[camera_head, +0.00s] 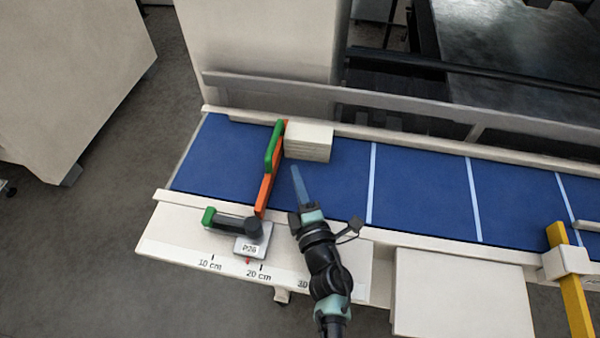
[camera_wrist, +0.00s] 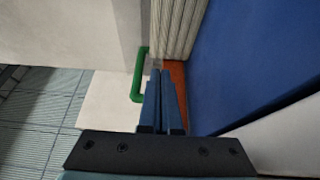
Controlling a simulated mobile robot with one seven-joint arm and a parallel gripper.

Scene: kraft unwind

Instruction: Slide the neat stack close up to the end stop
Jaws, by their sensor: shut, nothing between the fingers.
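The end stop (camera_head: 266,190) is an orange plate with a green handle (camera_head: 273,147) on top, standing across the blue belt. The neat stack (camera_head: 308,142) of cream sheets lies just right of the stop's far part, near the back rail; I cannot tell whether they touch. My gripper (camera_head: 297,170) is shut and empty, in front of the stack and right of the stop. In the wrist view my blue fingers (camera_wrist: 162,85) point at the stack (camera_wrist: 175,28), whose layered edge looks even. Orange (camera_wrist: 178,74) and the green handle (camera_wrist: 138,82) also show there.
The blue belt (camera_head: 420,190) with white cross lines is clear right of the stack. A back rail (camera_head: 390,138) bounds it. A black clamp with a green tip (camera_head: 208,216) and a tag (camera_head: 251,247) sits on the front ledge. A yellow bar (camera_head: 572,290) stands at right.

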